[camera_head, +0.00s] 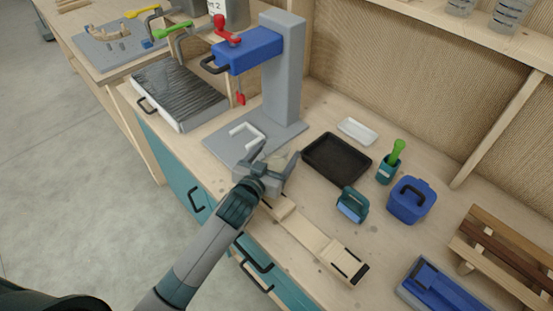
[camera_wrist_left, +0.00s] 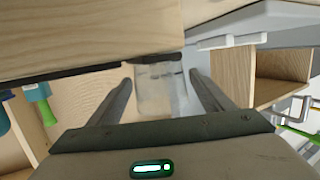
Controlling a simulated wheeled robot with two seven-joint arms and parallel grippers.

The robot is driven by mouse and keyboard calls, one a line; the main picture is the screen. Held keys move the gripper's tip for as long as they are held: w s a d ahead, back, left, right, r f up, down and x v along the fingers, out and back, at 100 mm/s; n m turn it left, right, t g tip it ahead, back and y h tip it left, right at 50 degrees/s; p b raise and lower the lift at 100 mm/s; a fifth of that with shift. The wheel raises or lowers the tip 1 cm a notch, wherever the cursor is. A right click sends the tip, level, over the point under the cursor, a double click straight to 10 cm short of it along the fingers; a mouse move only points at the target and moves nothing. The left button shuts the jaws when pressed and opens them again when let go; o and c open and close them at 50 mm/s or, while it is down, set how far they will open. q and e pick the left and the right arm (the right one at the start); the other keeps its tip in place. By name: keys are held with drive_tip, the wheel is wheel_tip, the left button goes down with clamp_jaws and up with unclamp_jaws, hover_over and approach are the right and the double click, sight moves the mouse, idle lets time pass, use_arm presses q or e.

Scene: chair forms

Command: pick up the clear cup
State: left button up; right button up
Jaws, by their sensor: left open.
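The clear cup (camera_wrist_left: 160,92) shows in the left wrist view as a see-through shape between my two finger lines, with gaps at both sides. In the head view the cup (camera_head: 279,158) is faint and partly hidden by my gripper, near the front edge of the grey press base. My left gripper (camera_head: 272,165) is open, with its fingers around the cup's place; its fingers also show spread in the left wrist view (camera_wrist_left: 161,80). I cannot tell whether either finger touches the cup. My right gripper is in neither view.
A grey press stand (camera_head: 283,85) with a blue head (camera_head: 248,51) rises just behind. A black tray (camera_head: 337,158), teal tape dispenser (camera_head: 352,204) and blue box (camera_head: 409,200) stand to the right. A wooden board (camera_head: 314,242) lies in front.

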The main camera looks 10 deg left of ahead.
use_arm(q)
drive_tip(key=shift+c, duration=0.5)
drive_tip(key=c, duration=0.8)
drive_tip(key=shift+r, duration=0.15)
drive_tip(key=shift+r, duration=0.6)
wheel_tip(320, 180, up, 2)
drive_tip(key=shift+r+b, duration=0.25)
drive_tip(key=shift+b, duration=0.4)
drive_tip(key=s+d+r, duration=0.2)
drive_tip(key=s+d+r+b, duration=0.1)
drive_tip(key=s+d+r, duration=0.1)
drive_tip(key=s+d, duration=0.1)
drive_tip(key=s+d+r+b, duration=0.1)
drive_tip(key=s+d+r, duration=0.2)
drive_tip(key=shift+d, duration=0.25)
